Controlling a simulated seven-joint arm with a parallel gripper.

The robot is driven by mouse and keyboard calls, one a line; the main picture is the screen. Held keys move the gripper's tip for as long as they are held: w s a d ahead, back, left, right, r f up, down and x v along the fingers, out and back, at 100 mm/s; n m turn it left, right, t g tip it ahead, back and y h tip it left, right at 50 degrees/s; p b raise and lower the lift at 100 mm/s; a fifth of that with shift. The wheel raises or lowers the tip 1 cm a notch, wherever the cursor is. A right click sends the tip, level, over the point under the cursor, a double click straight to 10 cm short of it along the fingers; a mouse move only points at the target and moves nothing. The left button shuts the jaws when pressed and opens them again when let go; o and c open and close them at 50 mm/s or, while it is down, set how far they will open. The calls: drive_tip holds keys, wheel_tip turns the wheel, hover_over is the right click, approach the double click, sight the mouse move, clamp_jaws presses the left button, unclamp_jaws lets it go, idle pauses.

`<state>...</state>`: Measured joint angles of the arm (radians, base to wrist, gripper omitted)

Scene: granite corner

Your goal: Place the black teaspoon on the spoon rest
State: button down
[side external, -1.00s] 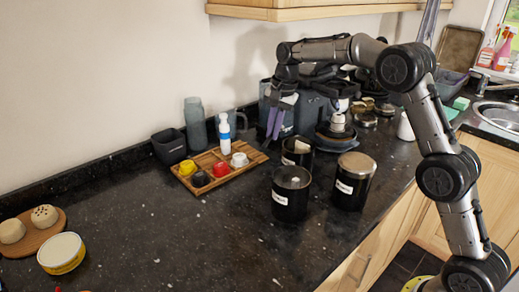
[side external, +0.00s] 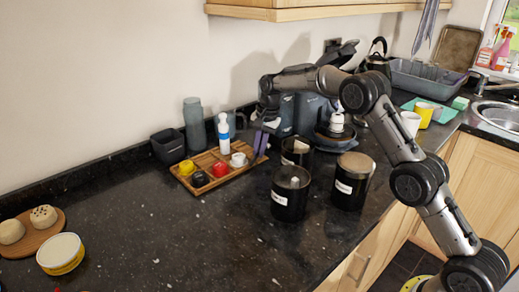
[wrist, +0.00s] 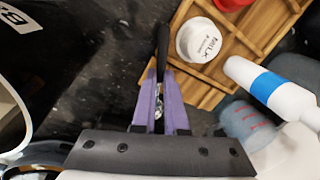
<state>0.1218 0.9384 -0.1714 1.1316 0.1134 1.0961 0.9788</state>
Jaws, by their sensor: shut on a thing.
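My gripper (wrist: 160,78) has purple fingers and is shut on the black teaspoon (wrist: 163,45). A slim black length of it sticks out past the fingertips, and something shiny shows between the fingers. In the side external view my gripper (side external: 260,144) is low, just by the right end of the wooden tray, and the teaspoon is too small to make out there. In the wrist view the teaspoon points up beside the tray's edge, left of a white milk-labelled pot (wrist: 200,40). I cannot pick out a spoon rest with certainty in either view.
The divided wooden tray (side external: 233,174) holds red, yellow, black and white pots and a white bottle (side external: 224,134) with a blue band. Black canisters (side external: 291,193) stand close to the right of my gripper. The counter in front of the tray is clear.

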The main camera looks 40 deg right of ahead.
drive_tip(key=c, duration=1)
unclamp_jaws()
drive_tip(key=shift+f, duration=0.1)
drive_tip(key=shift+o, duration=0.2)
wheel_tip(320, 180, up, 11)
drive_tip(key=s, duration=0.2)
drive_tip(key=s+a+r+n+t, duration=0.15)
drive_tip(key=s+r+n, duration=0.25)
drive_tip(key=s+r, duration=0.55)
drive_tip(key=s+a+n+t+h, duration=0.1)
drive_tip(key=s+a+n, duration=0.15)
drive_tip(key=s, duration=0.85)
drive_tip(key=s+a+n, duration=0.1)
drive_tip(key=s+n, duration=0.2)
drive_tip(key=s, duration=0.8)
drive_tip(key=s+f+n+t, duration=0.1)
drive_tip(key=s+f+n, duration=0.2)
drive_tip(key=s+f, duration=0.4)
drive_tip(key=s, duration=0.4)
drive_tip(key=shift+s+a+n, duration=0.15)
drive_tip(key=shift+s+n, duration=0.05)
drive_tip(key=shift+n, duration=0.15)
